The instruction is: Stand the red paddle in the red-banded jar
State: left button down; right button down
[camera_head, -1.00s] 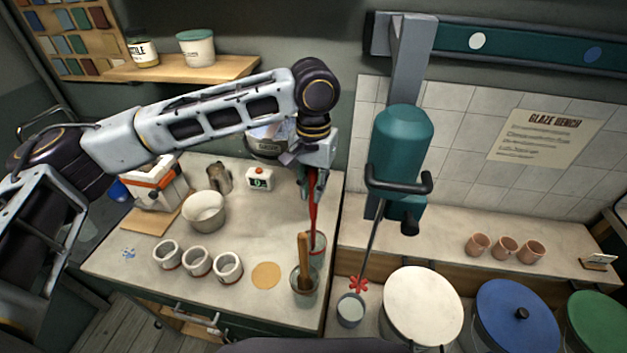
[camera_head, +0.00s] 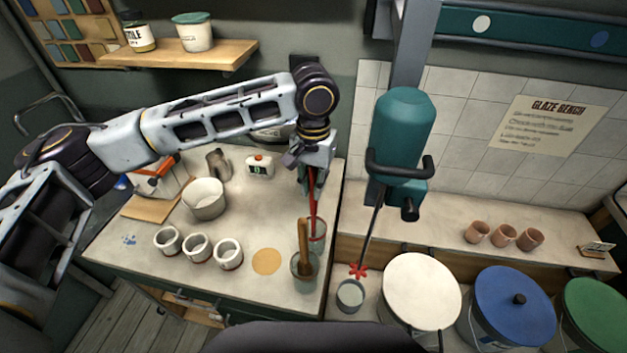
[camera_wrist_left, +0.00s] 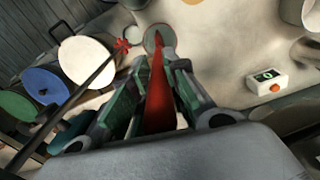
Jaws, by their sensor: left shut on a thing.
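My left gripper (camera_head: 314,183) is shut on the red paddle (camera_head: 313,208) and holds it near upright, pointing down. The red-banded jar (camera_head: 320,232) stands on the left worktop near its right edge. The paddle's lower end overlaps the jar's mouth and seems to be inside it; how deep is hard to tell. In the left wrist view the paddle (camera_wrist_left: 159,95) runs away between the fingers to a round jar mouth. My right gripper is not in view.
A teal mixer (camera_head: 398,140) with a thin shaft hangs close on the right, above a small cup (camera_head: 350,295). Lidded buckets, one with a blue lid (camera_head: 514,305), stand at front right. Three white cups, one here (camera_head: 229,253), and a timer (camera_head: 259,166) sit on the worktop.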

pick_arm(q)
jog(key=c, duration=1.3)
grip_release()
jog(key=shift+r, duration=0.1)
jog(key=shift+r, duration=5.95)
jog(key=shift+f, duration=0.1)
